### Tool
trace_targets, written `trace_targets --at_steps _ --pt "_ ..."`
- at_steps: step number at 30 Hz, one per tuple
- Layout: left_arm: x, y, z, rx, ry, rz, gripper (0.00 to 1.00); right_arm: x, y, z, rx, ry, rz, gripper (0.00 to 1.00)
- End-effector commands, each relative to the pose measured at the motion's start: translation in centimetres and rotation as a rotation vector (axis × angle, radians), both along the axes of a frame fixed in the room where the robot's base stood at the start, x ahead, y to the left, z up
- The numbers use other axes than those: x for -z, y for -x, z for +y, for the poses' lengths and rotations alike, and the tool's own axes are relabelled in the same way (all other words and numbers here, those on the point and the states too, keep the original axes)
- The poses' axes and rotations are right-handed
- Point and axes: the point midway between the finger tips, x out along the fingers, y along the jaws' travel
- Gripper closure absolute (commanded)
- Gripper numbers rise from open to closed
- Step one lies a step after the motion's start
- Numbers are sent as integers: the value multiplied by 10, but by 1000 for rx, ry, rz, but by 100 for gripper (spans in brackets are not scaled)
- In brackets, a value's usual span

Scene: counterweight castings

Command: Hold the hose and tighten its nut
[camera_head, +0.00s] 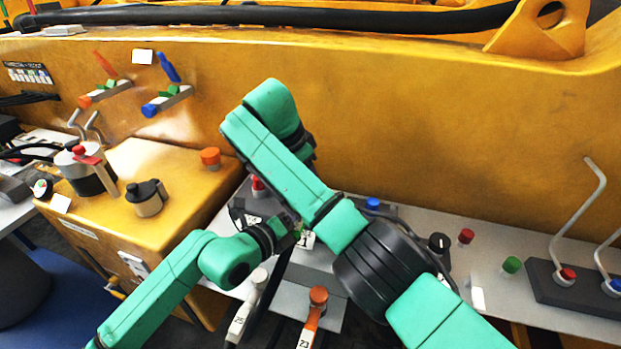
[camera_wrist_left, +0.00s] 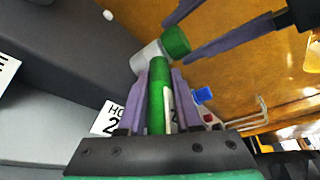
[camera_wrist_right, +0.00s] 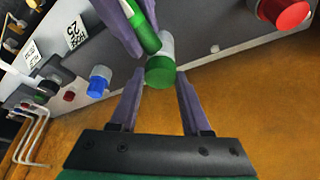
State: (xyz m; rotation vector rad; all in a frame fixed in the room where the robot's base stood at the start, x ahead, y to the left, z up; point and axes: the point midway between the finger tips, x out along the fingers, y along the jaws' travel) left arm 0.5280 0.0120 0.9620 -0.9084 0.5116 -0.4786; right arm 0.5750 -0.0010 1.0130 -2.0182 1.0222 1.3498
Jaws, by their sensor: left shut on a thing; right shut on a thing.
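The green hose (camera_wrist_left: 157,95) lies between the purple fingers of my left gripper (camera_wrist_left: 160,78), which is shut on it. It also shows in the right wrist view (camera_wrist_right: 146,38). At its end is a short cylinder with a white part (camera_wrist_right: 166,46) and a green part, the nut (camera_wrist_right: 159,73). My right gripper (camera_wrist_right: 159,88) has its fingers on either side of the green part and is shut on it. The nut also shows in the left wrist view (camera_wrist_left: 176,40). In the head view, my arms hide the nut and both fingertips.
A white-labelled hose end (camera_head: 245,305) and an orange one (camera_head: 312,315) stand close in front. Blue (camera_head: 373,203), red (camera_head: 466,236) and green (camera_head: 511,265) knobs line the grey ledge. A yellow box (camera_head: 190,190) stands left, a yellow wall (camera_head: 430,120) behind.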

Motion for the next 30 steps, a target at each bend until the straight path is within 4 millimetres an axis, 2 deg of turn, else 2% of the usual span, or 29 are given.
trace_targets --at_steps 16,17,18,19,27,30 --pt "2 0 1 -1 -2 5 100 -1 -1 -3 34 4 -6 100" --pt "2 0 1 -1 -2 5 100 -1 -1 -3 34 4 -6 41" --pt "2 0 1 -1 -2 5 100 -1 -1 -3 34 4 -5 26" --pt "2 0 1 -1 -3 5 100 -1 -1 -3 33 4 -5 22" --pt "2 0 0 0 -2 5 100 -1 0 -1 30 2 -3 22" --pt "2 0 0 0 -2 5 100 -8 1 1 30 1 -5 22"
